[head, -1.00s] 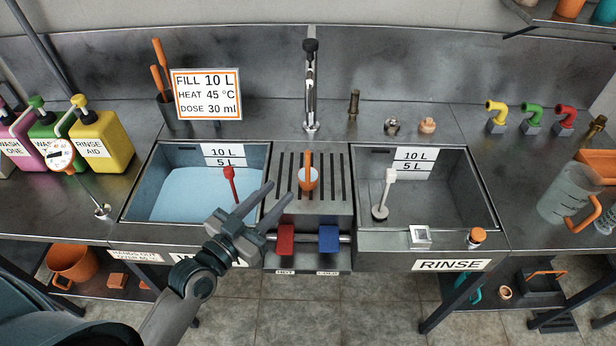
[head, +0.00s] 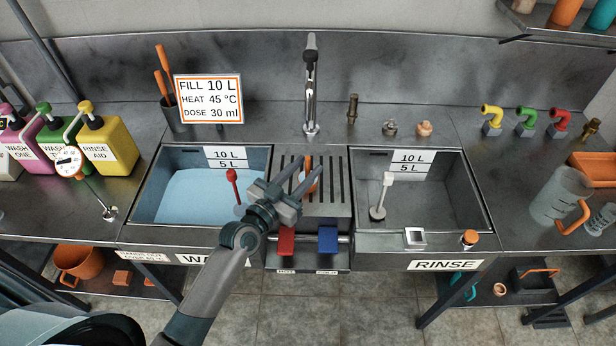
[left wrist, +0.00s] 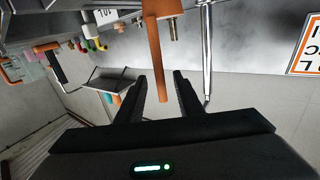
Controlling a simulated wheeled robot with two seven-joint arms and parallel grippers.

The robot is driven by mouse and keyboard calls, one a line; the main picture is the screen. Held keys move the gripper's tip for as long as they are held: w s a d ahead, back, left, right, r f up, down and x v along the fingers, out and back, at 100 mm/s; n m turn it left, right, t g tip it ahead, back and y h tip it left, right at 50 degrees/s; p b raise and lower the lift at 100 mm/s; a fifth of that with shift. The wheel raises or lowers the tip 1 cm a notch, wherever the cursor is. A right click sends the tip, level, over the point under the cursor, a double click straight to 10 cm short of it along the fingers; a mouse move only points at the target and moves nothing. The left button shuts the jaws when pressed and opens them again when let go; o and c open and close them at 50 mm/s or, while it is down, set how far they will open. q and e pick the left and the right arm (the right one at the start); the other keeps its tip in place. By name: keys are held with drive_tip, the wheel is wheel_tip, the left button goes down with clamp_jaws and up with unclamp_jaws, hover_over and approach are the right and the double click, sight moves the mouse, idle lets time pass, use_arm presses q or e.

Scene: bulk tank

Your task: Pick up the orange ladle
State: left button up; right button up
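The orange ladle (head: 309,180) is at the slotted drain panel between the two sinks, partly hidden by my left gripper. My left gripper (head: 311,166) is open there, its fingers pointing away toward the tap. In the left wrist view the ladle's orange handle (left wrist: 155,50) reaches down so that its end shows between the two open fingers (left wrist: 160,78), with a gap on each side. I cannot tell the exact depth between handle and fingers. My right gripper is not in view.
The wash sink (head: 150,200) holds water and a red-topped stick; the rinse sink (head: 465,205) is at right. The tap (head: 311,100) stands behind the drain panel (head: 338,205). Red (head: 287,241) and blue (head: 328,240) blocks sit in front. A sign (head: 208,98) stands at back left.

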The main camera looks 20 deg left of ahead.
use_arm(q)
drive_tip(key=shift+w+d, duration=0.1)
drive_tip(key=shift+w, duration=0.1)
drive_tip(key=shift+w+d+r+p, duration=0.1)
drive_tip(key=shift+w+r+p, duration=0.1)
drive_tip(key=shift+w+p, duration=0.3)
drive_tip(key=p+x, duration=0.1)
drive_tip(key=x, duration=0.3)
drive_tip(key=shift+w+f, duration=0.1)
drive_tip(key=shift+f, duration=0.1)
clamp_jaws()
